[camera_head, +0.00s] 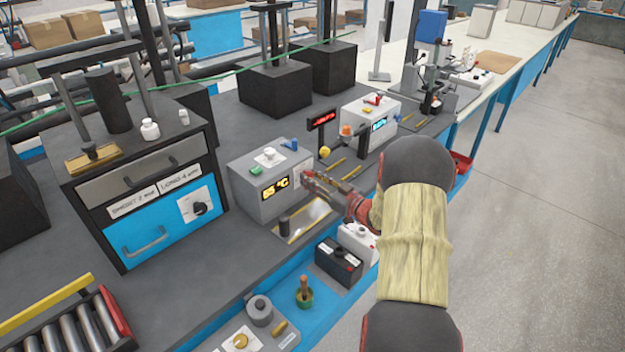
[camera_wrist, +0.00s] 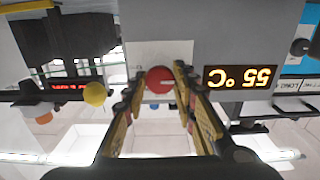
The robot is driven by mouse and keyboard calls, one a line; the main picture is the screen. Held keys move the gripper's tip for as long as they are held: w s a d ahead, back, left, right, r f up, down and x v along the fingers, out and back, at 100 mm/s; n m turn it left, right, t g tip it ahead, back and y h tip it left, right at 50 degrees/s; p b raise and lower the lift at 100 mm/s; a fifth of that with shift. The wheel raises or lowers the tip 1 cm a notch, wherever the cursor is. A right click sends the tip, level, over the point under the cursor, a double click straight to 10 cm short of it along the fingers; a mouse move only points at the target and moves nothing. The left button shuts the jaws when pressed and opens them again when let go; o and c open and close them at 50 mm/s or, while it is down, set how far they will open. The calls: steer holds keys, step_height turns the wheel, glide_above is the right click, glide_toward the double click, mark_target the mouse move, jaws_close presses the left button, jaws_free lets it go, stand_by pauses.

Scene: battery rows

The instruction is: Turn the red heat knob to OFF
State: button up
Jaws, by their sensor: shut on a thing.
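The red heat knob (camera_wrist: 160,79) sits on a white plate (camera_wrist: 150,54) on the front of a grey box, and a pale mark crosses it. The same grey box (camera_head: 243,190) shows in the head view with a lit yellow display (camera_head: 275,187). The wrist view shows this display upside down, reading 55 °C. My gripper (camera_head: 309,177) is at the right part of the box front, its two fingers closed on either side of the knob. In the head view the fingers largely hide the knob. Any labels around it are too small to read.
A second box (camera_head: 369,118) with an orange button stands behind to the right. A yellow ball (camera_head: 324,152) is close behind my gripper. A blue drawer cabinet (camera_head: 150,240) stands left.

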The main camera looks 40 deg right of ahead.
steer(key=shift+f, duration=0.15)
steer(key=o, duration=1.2)
steer(key=shift+c, duration=0.2)
steer(key=shift+s, duration=0.1)
steer(key=s, duration=1.1)
steer(key=shift+s+d, duration=0.4)
steer(key=shift+d, duration=0.05)
